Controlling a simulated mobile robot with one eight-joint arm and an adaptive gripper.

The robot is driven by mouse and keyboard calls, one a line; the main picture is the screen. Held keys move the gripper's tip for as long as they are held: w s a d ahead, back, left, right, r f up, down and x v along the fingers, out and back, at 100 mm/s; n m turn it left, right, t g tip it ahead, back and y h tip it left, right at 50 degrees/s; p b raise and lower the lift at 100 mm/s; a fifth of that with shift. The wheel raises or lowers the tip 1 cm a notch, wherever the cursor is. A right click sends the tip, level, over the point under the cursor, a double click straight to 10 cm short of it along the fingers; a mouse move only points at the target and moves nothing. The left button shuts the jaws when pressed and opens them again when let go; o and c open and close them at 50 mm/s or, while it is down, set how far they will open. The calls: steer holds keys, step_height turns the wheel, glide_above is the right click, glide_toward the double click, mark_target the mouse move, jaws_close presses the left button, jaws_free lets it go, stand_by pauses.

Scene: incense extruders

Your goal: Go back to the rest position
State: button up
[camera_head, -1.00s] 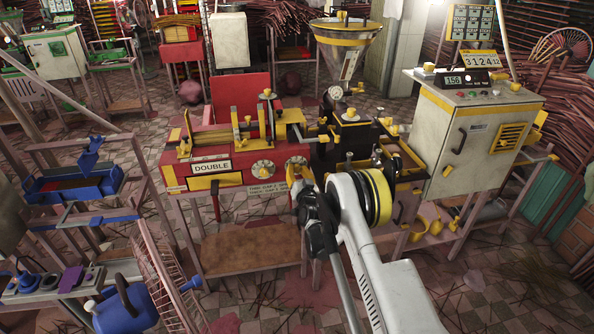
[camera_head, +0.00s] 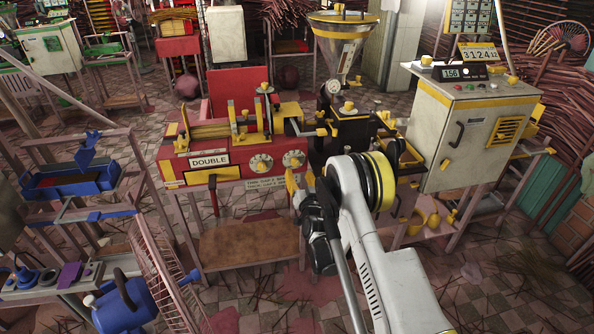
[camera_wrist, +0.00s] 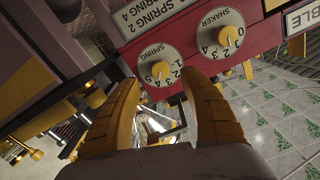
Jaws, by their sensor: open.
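My gripper shows in the wrist view (camera_wrist: 165,110) with its two yellow fingers spread apart and nothing between them. In the head view my gripper (camera_head: 296,190) is mostly hidden behind my wrist, in front of the red extruder machine (camera_head: 225,176). In the wrist view the machine's SPRING dial (camera_wrist: 160,66) lies just beyond the fingertips, and the SHAKER dial (camera_wrist: 221,42) is further right. Whether a finger touches the SPRING dial is hard to tell.
A grey control cabinet (camera_head: 455,150) stands right of the machine, with a metal hopper (camera_head: 343,50) behind. A blue fan (camera_head: 125,305) and a blue tray (camera_head: 75,183) are at the left. Tiled floor is open at the front.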

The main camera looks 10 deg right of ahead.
stand_by(0.4)
steer(key=s+a+r+n+g+y, duration=0.1)
steer(key=s+r+g, duration=0.15)
steer(key=r, duration=0.65)
steer(key=s+a+r+n+g, duration=0.1)
steer(key=s+r, duration=0.2)
steer(key=r, duration=0.6)
steer(key=s+r+g, duration=0.1)
steer(key=s+r, duration=0.2)
steer(key=s, duration=0.4)
steer(key=s+r+g, duration=0.2)
steer(key=s+r, duration=0.1)
steer(key=s, duration=0.4)
steer(key=s+d+f+g, duration=0.1)
steer(key=s+g, duration=0.1)
steer(key=s, duration=1.1)
steer(key=s+d+f+n+g+h, duration=0.1)
steer(key=s+f+g, duration=0.1)
steer(key=s, duration=1.2)
steer(key=shift+s+f+n, duration=0.3)
